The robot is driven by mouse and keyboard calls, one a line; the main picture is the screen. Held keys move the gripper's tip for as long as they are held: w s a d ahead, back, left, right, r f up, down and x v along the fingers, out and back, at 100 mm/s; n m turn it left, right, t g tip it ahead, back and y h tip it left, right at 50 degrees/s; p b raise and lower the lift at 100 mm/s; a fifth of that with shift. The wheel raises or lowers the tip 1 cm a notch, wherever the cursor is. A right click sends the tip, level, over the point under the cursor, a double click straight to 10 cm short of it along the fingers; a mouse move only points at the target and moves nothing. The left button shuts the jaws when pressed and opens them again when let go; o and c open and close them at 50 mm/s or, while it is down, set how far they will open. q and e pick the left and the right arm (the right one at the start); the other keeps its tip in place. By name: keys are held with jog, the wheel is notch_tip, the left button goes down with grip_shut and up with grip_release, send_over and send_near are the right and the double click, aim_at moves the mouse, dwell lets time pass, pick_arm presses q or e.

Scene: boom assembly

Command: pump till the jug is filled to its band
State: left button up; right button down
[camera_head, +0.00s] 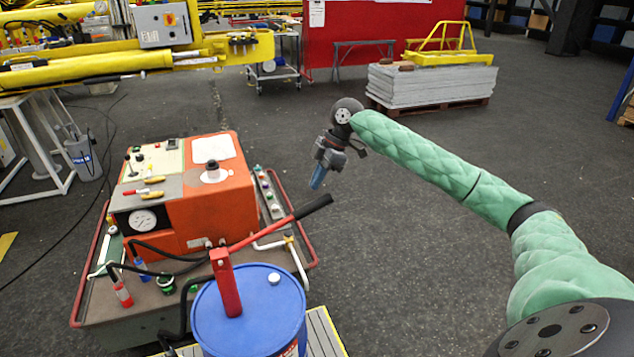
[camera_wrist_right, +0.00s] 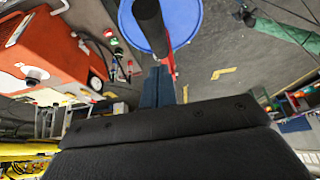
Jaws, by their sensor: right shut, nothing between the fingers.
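A red hand pump (camera_head: 226,283) stands on a blue drum (camera_head: 250,318). Its red lever (camera_head: 262,232) slants up to the right and ends in a black grip (camera_head: 313,206). My right gripper (camera_head: 317,180) is shut and empty, its blue fingertips pointing down, apart from the grip in the head view. In the right wrist view, the black grip (camera_wrist_right: 150,25) shows large beyond my fingertips (camera_wrist_right: 157,80), with the drum's lid (camera_wrist_right: 182,12) behind it. I cannot make out a jug or its band for certain. My left gripper is not in view.
An orange hydraulic unit (camera_head: 215,190) with a gauge (camera_head: 143,220) stands on a tray with red rails, left of the drum. Black hoses lie between them. A grey bucket (camera_head: 84,160) hangs at the far left. The floor right of the drum is clear.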

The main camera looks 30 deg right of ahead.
jog(key=shift+f+b, duration=2.15)
jog(key=shift+f, duration=7.45)
notch_tip(320, 180, up, 19)
jog(key=p, duration=1.4)
jog(key=shift+r, duration=0.2)
jog(key=shift+f, duration=0.15)
